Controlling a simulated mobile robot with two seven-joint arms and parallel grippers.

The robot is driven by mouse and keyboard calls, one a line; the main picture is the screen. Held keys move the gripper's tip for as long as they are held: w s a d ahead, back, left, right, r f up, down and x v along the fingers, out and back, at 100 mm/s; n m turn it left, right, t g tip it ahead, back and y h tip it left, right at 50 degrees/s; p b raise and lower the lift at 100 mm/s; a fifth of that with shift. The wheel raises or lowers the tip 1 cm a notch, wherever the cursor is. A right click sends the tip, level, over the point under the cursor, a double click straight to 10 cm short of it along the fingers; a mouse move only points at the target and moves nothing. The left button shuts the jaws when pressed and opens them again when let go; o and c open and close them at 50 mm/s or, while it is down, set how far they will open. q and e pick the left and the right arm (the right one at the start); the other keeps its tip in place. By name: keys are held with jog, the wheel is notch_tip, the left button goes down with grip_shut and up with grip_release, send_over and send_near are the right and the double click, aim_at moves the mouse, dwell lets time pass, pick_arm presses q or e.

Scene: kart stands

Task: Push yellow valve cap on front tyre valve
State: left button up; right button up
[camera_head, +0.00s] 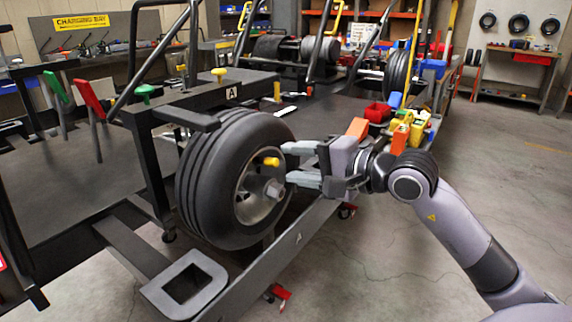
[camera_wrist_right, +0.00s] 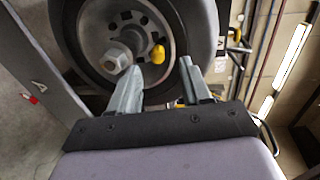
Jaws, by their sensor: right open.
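The front tyre (camera_head: 215,185) stands upright on the near side of the kart stand, its hub facing right. The yellow valve cap (camera_head: 267,161) sticks out from the wheel's rim, just above the hub nut (camera_head: 273,189). The valve beneath it is hidden, and I cannot tell how far the cap sits on it. My right gripper (camera_head: 287,163) is open, its fingers pointing at the wheel. In the right wrist view the cap (camera_wrist_right: 157,54) appears between and just beyond the open fingertips (camera_wrist_right: 160,66), with visible space either side. My left gripper is not in view.
A metal stand (camera_head: 255,268) runs below the wheel, with a grey bracket (camera_head: 185,288) in front. The floor at right is mostly clear.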

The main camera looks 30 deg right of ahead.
jog(key=shift+b+v, duration=0.4)
jog(key=shift+v, duration=1.65)
jog(key=shift+a, duration=0.15)
